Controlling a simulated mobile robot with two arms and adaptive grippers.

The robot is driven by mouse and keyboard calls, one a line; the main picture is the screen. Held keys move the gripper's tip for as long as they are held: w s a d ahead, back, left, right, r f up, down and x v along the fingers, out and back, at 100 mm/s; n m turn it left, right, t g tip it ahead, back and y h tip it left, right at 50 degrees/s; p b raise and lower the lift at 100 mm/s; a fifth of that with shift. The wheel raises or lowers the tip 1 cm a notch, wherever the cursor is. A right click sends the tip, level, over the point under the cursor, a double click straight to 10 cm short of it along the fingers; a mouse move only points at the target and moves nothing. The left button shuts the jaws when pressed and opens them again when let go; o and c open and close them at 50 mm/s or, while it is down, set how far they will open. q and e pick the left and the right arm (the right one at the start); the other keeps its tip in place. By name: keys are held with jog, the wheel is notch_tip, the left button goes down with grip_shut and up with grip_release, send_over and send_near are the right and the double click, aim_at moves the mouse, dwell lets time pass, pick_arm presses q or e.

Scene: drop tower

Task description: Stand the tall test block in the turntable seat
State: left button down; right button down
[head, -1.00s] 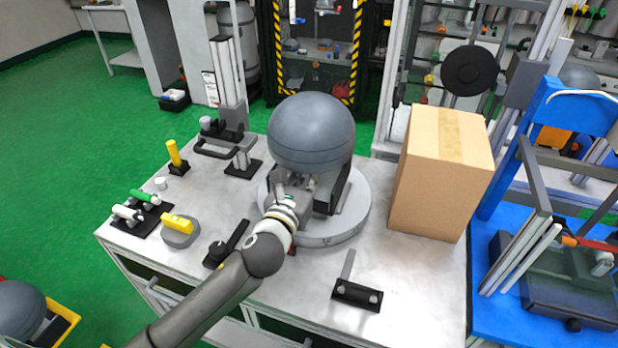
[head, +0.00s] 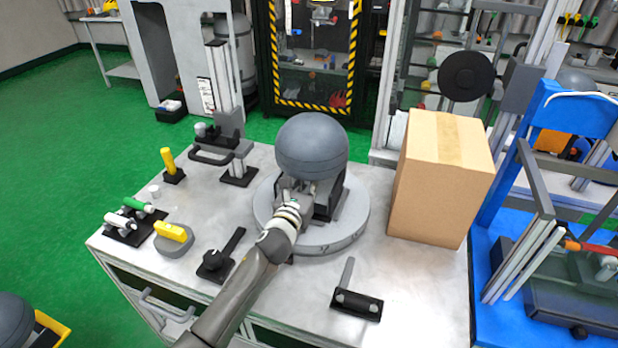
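A round grey turntable (head: 349,225) lies on the bench, with a dark upright bracket (head: 333,198) on it. A dark grey ball-shaped body (head: 312,143) stands above its middle; I cannot tell what carries it. My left gripper (head: 297,188) is over the turntable, close under the front of the ball. Its fingers are partly hidden, so I cannot tell whether they are open or grip something. I cannot pick out the tall test block for certain. The seat is largely covered by the ball and my arm. My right gripper is not in view.
A tall cardboard box (head: 440,190) stands right of the turntable. A lever clamp (head: 357,300) is at the front; a black lever fixture (head: 218,260), a yellow piece on a round base (head: 172,235) and an upright yellow piece (head: 169,160) are on the left. Bare bench lies between.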

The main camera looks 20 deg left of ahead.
pick_arm(q)
jog(key=shift+d+f, duration=0.1)
jog(key=shift+f, duration=0.65)
jog(key=c, duration=1.7)
grip_release()
jog(key=shift+f, duration=0.3)
jog(key=shift+o, duration=1)
jog(key=shift+s, duration=0.1)
jog(key=s, duration=1.2)
jog(key=shift+a+r, duration=0.1)
jog(key=shift+a, duration=0.15)
